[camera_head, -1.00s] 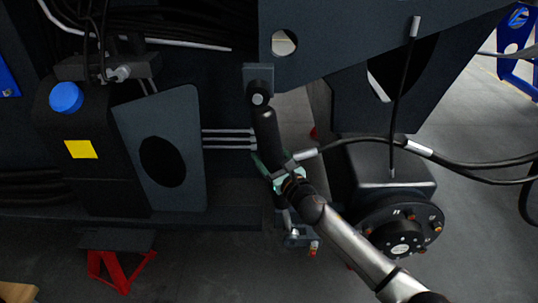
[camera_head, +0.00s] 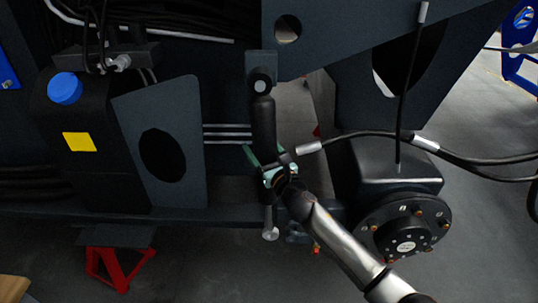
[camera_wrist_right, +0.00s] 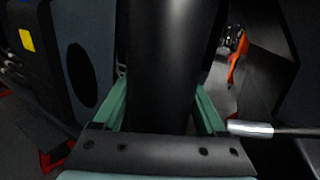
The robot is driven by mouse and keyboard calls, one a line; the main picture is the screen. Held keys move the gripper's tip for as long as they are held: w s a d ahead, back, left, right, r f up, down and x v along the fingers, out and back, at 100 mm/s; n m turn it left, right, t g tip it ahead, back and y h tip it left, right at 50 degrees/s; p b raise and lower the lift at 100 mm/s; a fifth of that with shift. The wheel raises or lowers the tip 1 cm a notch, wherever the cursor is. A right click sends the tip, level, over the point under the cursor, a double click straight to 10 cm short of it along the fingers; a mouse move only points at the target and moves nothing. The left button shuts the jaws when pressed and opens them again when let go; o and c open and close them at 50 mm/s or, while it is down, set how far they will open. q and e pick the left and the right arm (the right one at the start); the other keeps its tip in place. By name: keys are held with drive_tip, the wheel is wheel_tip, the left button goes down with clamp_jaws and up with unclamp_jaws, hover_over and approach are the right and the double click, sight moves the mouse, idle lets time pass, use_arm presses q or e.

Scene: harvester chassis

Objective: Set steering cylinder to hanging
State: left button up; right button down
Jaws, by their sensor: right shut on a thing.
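The steering cylinder (camera_head: 264,120) is a black tube joined by a pin at its top end to a bracket (camera_head: 261,67) on the chassis. It hangs almost straight down, and its silver rod end (camera_head: 269,222) shows below my gripper. My right gripper (camera_head: 262,162), with green fingers, comes from the lower right and is shut around the lower part of the cylinder. In the right wrist view the black cylinder (camera_wrist_right: 175,55) stands between the two green fingers (camera_wrist_right: 163,108). The gripper hides part of the cylinder in the head view. My left gripper is not in view.
The wheel hub (camera_head: 402,235) and a black hose (camera_head: 350,139) with a silver fitting lie close to the right of my gripper. A plate with an oval hole (camera_head: 188,110) stands to the left. A red jack stand (camera_head: 122,268) is at lower left.

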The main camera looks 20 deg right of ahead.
sight(267, 162)
drive_tip(key=shift+a+f, duration=0.15)
drive_tip(key=shift+a, duration=0.2)
drive_tip(key=shift+w+a, duration=0.1)
unclamp_jaws()
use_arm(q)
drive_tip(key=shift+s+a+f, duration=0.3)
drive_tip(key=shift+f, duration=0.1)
use_arm(e)
drive_tip(key=shift+s, duration=0.45)
drive_tip(key=p+v, duration=0.1)
drive_tip(key=v, duration=0.9)
drive_tip(key=shift+s, duration=0.15)
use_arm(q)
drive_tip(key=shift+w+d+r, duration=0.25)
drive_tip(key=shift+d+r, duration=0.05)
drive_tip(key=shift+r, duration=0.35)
use_arm(e)
drive_tip(key=shift+s+d, duration=0.3)
drive_tip(key=shift+s, duration=0.35)
